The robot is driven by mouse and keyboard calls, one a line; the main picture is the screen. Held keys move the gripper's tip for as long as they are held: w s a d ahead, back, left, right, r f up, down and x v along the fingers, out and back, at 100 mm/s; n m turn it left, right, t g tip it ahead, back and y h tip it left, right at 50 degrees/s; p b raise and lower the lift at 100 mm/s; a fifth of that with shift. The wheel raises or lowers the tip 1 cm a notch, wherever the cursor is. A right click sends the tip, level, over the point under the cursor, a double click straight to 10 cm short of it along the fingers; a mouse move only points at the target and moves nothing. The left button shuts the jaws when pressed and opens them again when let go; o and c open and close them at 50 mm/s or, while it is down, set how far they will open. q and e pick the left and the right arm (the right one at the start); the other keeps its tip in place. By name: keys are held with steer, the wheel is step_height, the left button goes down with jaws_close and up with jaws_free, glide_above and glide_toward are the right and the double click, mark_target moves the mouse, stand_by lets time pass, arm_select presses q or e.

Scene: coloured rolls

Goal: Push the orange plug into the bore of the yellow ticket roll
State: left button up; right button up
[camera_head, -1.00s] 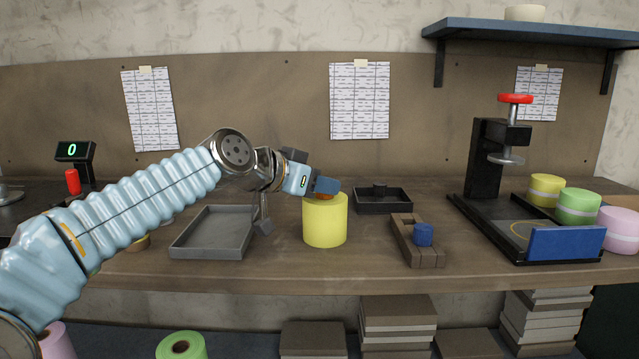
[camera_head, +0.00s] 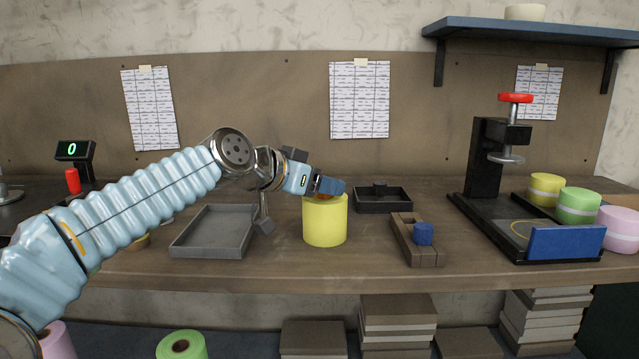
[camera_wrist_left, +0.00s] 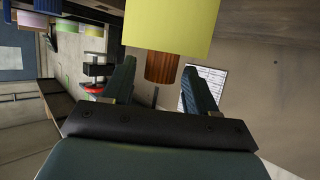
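The yellow ticket roll (camera_head: 325,224) stands upright on the bench in the head view. Its side fills the top of the left wrist view (camera_wrist_left: 172,25). The orange plug (camera_wrist_left: 162,68) sticks out of the roll's end; how deep it sits in the bore cannot be told. In the head view only a sliver of the plug (camera_head: 325,195) shows under the fingers. My left gripper (camera_head: 331,187) is just above the roll. In the wrist view its fingers are apart, one on each side of the plug, with gaps visible. The bore is hidden. My right gripper is out of view.
A grey tray (camera_head: 214,253) lies left of the roll. A small black tray (camera_head: 383,206) is behind it to the right. A wooden holder (camera_head: 428,257) with a blue plug (camera_head: 423,233) lies right. A black press (camera_head: 487,160) and several rolls stand further right.

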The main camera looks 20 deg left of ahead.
arm_select(q)
steer(key=shift+o, duration=0.3)
steer(key=shift+s+a+r, duration=0.1)
steer(key=shift+s+a, duration=0.1)
steer(key=shift+s, duration=0.1)
steer(key=b+v, duration=0.1)
steer(key=v, duration=1.2)
steer(key=shift+b, duration=0.3)
steer(key=shift+d, duration=0.1)
